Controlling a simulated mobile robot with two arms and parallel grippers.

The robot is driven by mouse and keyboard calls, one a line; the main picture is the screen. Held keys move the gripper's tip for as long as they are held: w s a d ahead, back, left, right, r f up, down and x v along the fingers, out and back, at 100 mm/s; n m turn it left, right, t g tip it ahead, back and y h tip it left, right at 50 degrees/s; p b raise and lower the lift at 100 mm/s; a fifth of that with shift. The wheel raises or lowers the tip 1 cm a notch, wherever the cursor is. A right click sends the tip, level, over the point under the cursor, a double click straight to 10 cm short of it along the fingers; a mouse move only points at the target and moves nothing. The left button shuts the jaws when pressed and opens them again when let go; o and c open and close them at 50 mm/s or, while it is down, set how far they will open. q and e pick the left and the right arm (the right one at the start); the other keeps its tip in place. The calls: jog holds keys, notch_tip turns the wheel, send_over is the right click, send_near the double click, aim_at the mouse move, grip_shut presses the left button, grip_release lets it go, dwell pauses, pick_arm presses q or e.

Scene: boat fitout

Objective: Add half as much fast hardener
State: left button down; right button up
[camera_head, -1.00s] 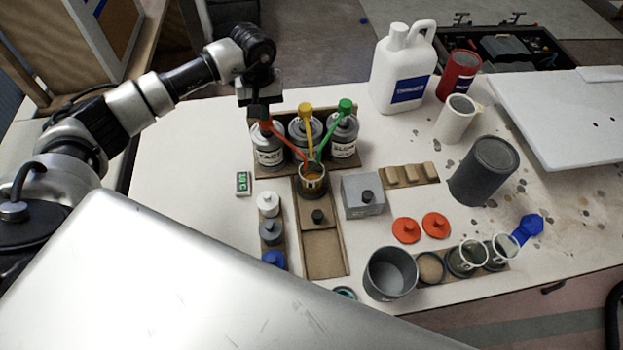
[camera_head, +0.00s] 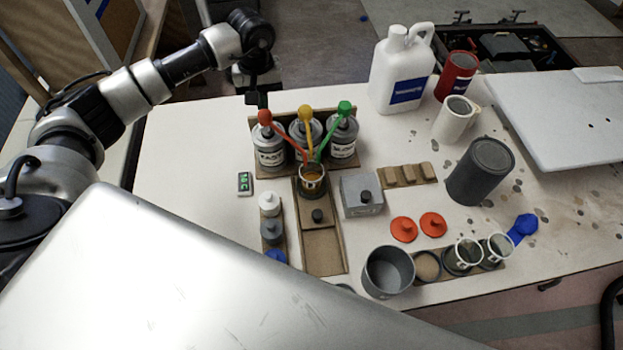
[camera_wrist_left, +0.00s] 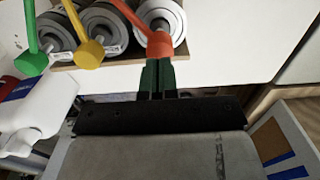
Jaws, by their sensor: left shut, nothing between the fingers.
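The hardener can marked FAST (camera_head: 270,152) stands at the left of three cans and carries a red pump head (camera_head: 265,117). The middle can has a yellow pump head (camera_head: 306,112); the right can, marked SLOW (camera_head: 342,145), has a green one (camera_head: 344,107). Their spouts lean in over a cup (camera_head: 312,186) with amber liquid. My left gripper (camera_head: 258,101) is shut and empty, just behind and above the red pump head. In the left wrist view its fingertips (camera_wrist_left: 158,66) lie close to the red head (camera_wrist_left: 160,45); contact cannot be told. My right gripper is out of view.
A grey box with a black knob (camera_head: 362,194) stands right of the cup. White, grey and blue lidded bottles (camera_head: 270,204) stand front left, near a small green display (camera_head: 244,183). A white jug (camera_head: 401,75) and red can (camera_head: 457,76) are at the back. The table's left is clear.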

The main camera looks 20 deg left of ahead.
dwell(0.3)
pick_arm(q)
jog(key=shift+r+p, duration=0.9)
jog(key=shift+r, duration=0.65)
